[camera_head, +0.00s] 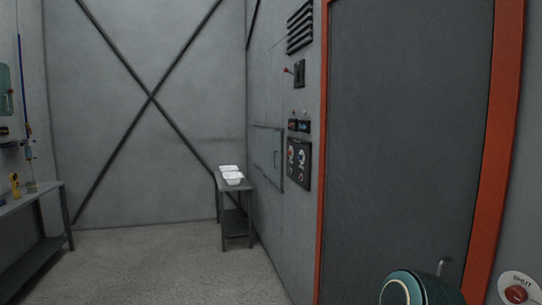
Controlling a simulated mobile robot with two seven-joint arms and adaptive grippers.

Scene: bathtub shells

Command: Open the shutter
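A tall dark grey shutter or door panel (405,140) fills the right of the head view and looks closed. An orange-red frame (500,110) borders it on both sides. A small metal handle (443,266) shows low on the panel. At the bottom right corner a round white plate (519,282), whose lettering seems to read "SHUT", carries a red knob or button (516,294). A rounded teal part at the bottom edge, in front of the panel, appears to be mine. Neither gripper is in view.
Left of the frame, the wall holds a control panel with dials (298,165), a red-tipped lever switch (299,73) and a vent (300,27). A small table (237,215) bears white containers (232,177). A workbench (35,200) stands left. The floor between is clear.

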